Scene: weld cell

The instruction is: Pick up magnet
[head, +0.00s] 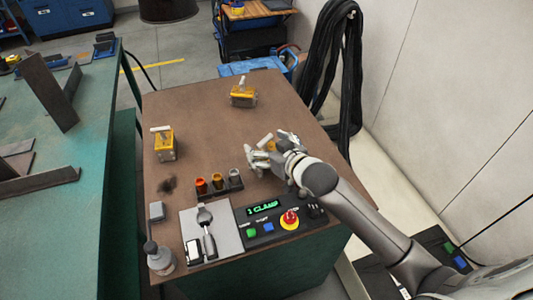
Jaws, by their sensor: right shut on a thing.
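My right gripper (266,148) reaches in from the lower right over the brown table and is shut on a yellow magnet (267,142). Only a small yellow part shows past the fingers; the rest is hidden, and I cannot tell whether it touches the table. A second yellow magnet (165,146) with a pale handle stands at the table's left side. A third (243,96) stands near the far edge. My left gripper is out of view.
A rack with coloured caps (218,186) and a control panel (277,220) with a red button are at the front of the brown table (205,110). A green bench (85,130) is left. Black cables (325,60) hang at right.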

